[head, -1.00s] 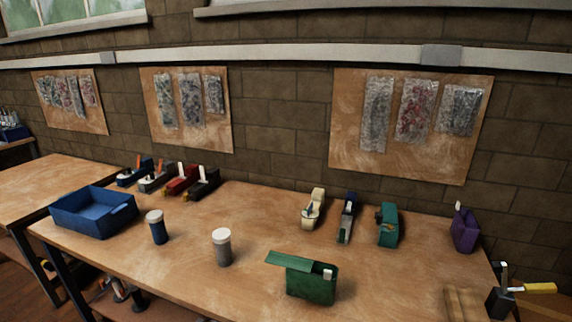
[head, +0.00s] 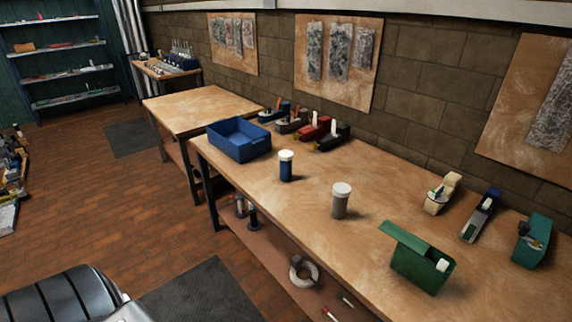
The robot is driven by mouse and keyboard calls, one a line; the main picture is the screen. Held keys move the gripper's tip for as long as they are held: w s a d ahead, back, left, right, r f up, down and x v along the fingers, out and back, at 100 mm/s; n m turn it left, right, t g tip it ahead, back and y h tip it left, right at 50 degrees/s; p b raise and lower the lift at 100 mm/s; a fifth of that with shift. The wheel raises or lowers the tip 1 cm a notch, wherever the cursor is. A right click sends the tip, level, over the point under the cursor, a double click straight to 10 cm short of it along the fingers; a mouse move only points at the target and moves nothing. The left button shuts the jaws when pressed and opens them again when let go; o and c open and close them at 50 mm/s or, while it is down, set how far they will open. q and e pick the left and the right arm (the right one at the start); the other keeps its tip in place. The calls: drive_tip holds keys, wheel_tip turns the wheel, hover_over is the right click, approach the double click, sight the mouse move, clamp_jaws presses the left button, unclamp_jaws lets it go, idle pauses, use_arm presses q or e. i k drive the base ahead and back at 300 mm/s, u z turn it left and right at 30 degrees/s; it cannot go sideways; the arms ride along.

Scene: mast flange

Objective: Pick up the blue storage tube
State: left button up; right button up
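The blue storage tube (head: 286,170) stands upright on the wooden workbench (head: 262,205), with a white cap on top. It is near the left end of the bench, just in front and to the right of a blue open bin (head: 240,154). Neither of my grippers is in view, so nothing is seen touching the tube.
Several tools line the wall side. The bench front around the tubes is clear. Brick floor and a dark mat (head: 200,295) lie below.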

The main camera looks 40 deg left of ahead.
sight(285, 167)
drive_tip(key=z, duration=0.05)
drive_tip(key=k, duration=0.65)
drive_tip(key=u, duration=0.75)
drive_tip(key=i, duration=1.1)
drive_tip(key=z, duration=0.15)
